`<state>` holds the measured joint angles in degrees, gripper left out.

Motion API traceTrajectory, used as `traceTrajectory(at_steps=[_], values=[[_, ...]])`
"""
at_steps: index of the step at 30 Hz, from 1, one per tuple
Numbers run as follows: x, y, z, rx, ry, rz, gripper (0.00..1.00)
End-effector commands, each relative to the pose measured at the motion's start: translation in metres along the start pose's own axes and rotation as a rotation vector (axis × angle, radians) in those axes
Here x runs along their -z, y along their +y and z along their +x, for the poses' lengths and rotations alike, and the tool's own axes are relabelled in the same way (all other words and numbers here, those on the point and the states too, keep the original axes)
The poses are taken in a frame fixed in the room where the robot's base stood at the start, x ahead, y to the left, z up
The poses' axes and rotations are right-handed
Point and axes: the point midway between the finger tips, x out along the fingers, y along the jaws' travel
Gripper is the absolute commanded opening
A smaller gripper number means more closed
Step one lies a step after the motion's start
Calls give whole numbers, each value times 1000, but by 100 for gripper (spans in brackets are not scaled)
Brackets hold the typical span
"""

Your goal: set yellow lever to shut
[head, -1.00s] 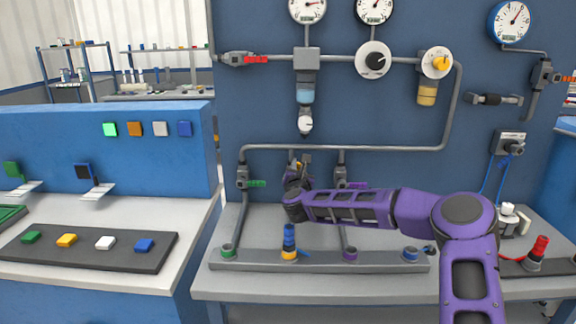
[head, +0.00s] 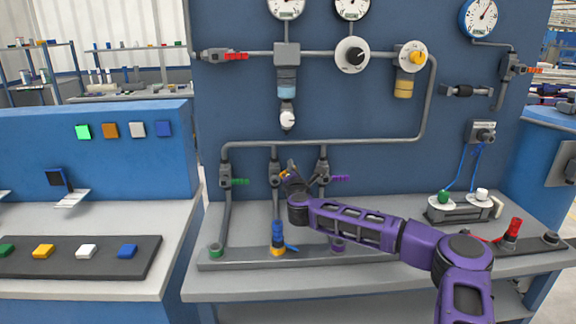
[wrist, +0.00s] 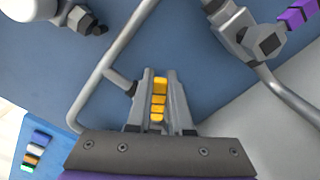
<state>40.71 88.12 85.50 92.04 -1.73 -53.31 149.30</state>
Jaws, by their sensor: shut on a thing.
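The yellow lever (wrist: 158,98) lies between the two fingers of my gripper (wrist: 158,105) in the wrist view, and the fingers are shut on it. In the head view my gripper (head: 290,175) is at the middle of three small pipe valves, and a bit of yellow lever (head: 286,175) shows there. My gripper hides most of this lever and part of its grey valve (head: 274,162). I cannot tell the lever's exact angle.
A green lever (head: 240,181) sticks out rightward to the left, and a purple lever (head: 341,179) to the right. A grey pipe (head: 325,143) runs above. A blue fitting (head: 278,235) stands on the bench below. A green-capped fitting (head: 443,197) is farther right.

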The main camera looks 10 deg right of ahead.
Motion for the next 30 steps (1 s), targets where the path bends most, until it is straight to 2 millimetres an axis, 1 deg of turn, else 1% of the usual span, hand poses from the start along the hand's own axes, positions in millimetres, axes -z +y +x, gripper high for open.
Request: traceTrajectory(at_steps=[1, 6, 15, 24, 30], values=[[2, -6, 0, 4, 3, 50, 0], [3, -18, 0, 6, 2, 211, 0], [9, -33, 0, 5, 1, 455, 0], [14, -41, 0, 3, 2, 602, 0], [16, -43, 0, 2, 1, 642, 0]])
